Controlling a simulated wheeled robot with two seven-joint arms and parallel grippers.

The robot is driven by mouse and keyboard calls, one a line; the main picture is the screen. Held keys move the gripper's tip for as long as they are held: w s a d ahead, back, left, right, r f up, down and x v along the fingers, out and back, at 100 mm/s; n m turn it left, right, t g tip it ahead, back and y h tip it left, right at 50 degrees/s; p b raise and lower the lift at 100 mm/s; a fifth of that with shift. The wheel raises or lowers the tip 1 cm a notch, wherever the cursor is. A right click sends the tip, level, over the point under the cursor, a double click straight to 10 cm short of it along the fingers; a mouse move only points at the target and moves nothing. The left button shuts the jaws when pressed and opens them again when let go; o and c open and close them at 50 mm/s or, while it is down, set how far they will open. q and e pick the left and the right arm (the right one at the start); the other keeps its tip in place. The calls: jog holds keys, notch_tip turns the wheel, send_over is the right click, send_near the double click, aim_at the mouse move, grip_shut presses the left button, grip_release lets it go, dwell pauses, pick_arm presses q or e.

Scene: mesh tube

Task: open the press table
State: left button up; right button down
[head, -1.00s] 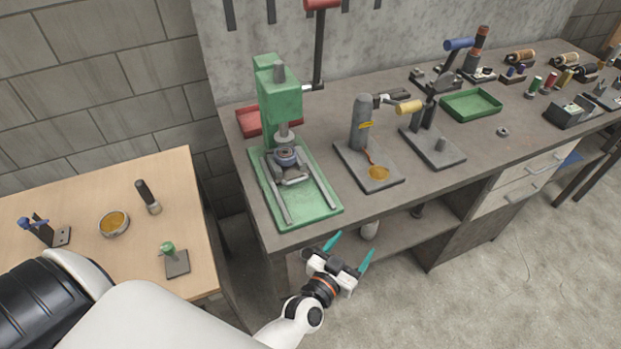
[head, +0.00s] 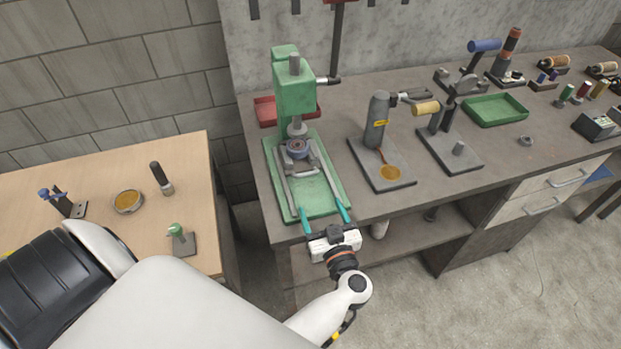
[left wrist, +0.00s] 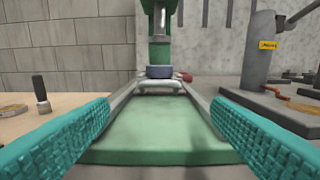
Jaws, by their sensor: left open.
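The green press (head: 295,95) stands on the left end of the grey workbench. Its sliding table (head: 299,158), a grey carriage with a round dark fixture, sits under the ram between two rails on the green base (head: 312,201). My left gripper (head: 325,216) is open at the front edge of that base, its teal fingers pointing toward the press. In the left wrist view the two fingers (left wrist: 150,138) are spread wide to either side of the base. The carriage's grey front handle (left wrist: 160,87) lies ahead between them, apart from both. My right gripper is not seen.
A wooden table (head: 105,185) with small tools is at left.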

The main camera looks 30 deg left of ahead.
aim_at(309, 186)
pick_arm(q)
jog(key=b+x, duration=0.4)
jog(key=x, duration=0.5)
jog(key=shift+w+a+f, duration=0.15)
jog(key=shift+w, duration=0.05)
jog(key=shift+w+a, duration=0.45)
jog(key=shift+a, duration=0.05)
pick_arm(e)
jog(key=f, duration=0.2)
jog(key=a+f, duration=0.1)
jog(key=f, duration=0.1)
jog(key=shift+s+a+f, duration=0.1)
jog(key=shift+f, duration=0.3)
pick_arm(q)
jog(key=shift+c, duration=0.5)
